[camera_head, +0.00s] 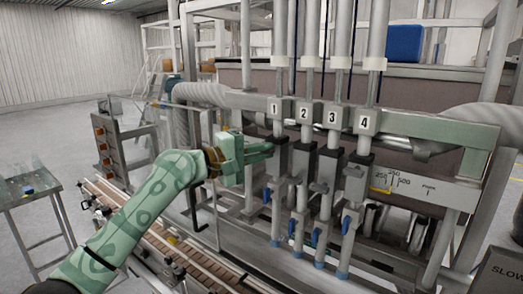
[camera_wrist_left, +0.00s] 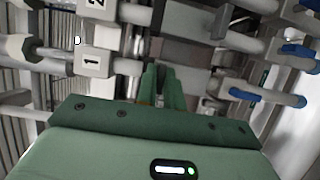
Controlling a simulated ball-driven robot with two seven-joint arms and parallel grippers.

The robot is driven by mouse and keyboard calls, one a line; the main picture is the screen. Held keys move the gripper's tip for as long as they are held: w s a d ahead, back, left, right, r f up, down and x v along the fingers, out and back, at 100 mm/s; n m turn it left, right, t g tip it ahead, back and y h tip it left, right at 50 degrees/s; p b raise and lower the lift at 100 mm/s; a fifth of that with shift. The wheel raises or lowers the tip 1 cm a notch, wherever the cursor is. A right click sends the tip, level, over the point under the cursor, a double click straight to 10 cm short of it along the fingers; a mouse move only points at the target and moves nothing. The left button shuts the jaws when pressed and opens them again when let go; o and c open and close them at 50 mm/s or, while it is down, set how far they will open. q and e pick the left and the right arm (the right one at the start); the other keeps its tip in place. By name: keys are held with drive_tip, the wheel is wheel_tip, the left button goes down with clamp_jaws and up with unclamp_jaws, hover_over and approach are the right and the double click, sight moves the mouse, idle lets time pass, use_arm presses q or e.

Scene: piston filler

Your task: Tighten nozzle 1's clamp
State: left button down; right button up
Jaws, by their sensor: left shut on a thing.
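Nozzle 1 (camera_head: 276,190) is the leftmost of the upright filler nozzles, under the white label 1 (camera_head: 275,107). The label also shows in the left wrist view (camera_wrist_left: 95,62), where the nozzle lies sideways. My left gripper (camera_head: 269,149) reaches in from the left, its green fingers at the dark clamp (camera_head: 277,140) below the label. In the left wrist view the fingers (camera_wrist_left: 157,86) are close together at nozzle 1. They are shut on the clamp, which they largely hide there, so its exact setting cannot be told. My right gripper is in neither view.
Nozzles 2, 3 and 4 (camera_head: 354,186) stand close on the right, with blue valve handles (camera_head: 291,228) below. A conveyor (camera_head: 207,262) runs underneath. A grey rail (camera_head: 415,126) crosses behind the labels. A small table (camera_head: 30,190) stands far left; floor there is open.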

use_arm(q)
drive_tip(key=shift+f, duration=0.15)
drive_tip(key=c, duration=1.5)
unclamp_jaws()
drive_tip(key=shift+a, duration=0.1)
drive_tip(key=b+v, duration=0.3)
drive_tip(key=v, duration=1.3)
drive_tip(key=shift+a, duration=0.1)
